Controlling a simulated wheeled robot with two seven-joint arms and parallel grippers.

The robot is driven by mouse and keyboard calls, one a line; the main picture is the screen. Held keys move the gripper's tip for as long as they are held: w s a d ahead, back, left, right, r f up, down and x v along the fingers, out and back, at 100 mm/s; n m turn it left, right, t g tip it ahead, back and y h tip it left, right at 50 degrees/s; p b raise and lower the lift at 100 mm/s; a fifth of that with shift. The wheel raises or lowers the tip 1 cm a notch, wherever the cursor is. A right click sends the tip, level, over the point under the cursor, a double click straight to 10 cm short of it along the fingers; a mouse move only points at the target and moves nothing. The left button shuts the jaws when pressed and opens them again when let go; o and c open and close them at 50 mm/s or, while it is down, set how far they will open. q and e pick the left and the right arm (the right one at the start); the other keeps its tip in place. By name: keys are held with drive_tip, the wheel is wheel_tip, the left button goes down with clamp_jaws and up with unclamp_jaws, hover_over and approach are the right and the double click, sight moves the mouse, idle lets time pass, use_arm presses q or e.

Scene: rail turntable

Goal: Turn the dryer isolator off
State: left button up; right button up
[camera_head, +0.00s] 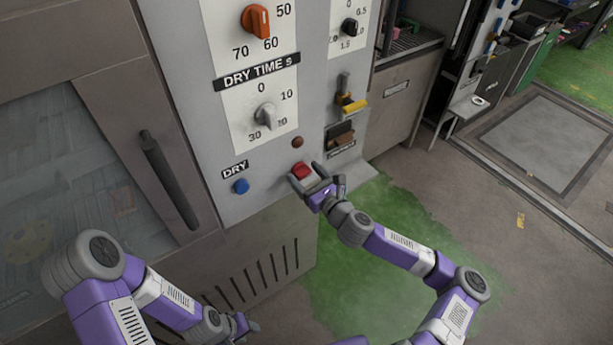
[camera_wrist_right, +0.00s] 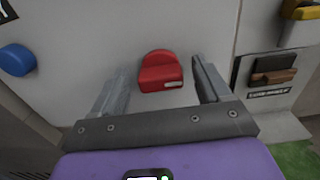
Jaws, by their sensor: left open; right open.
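A red knob (camera_head: 300,169) sits low on the grey control panel (camera_head: 215,195), right of the blue button. It also shows in the right wrist view (camera_wrist_right: 161,72), with a small pale mark at its lower right. My right gripper (camera_head: 309,179) is open at the knob, one finger on each side, with gaps visible in the wrist view. A brown-handled black switch (camera_head: 341,136) with a label below is right of the knob. I cannot read any label naming the isolator. My left gripper (camera_head: 246,327) is open, low at the bottom, away from the panel.
A blue button (camera_head: 240,186) under the DRY label, a grey dry time dial (camera_head: 265,116), an orange dial (camera_head: 256,22) and a yellow-handled lever (camera_head: 351,104) share the panel. A dark door handle (camera_head: 168,180) is at left. Floor to the right is open.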

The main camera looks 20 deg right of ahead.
drive_tip(key=c, duration=1)
drive_tip(key=shift+o, duration=0.2)
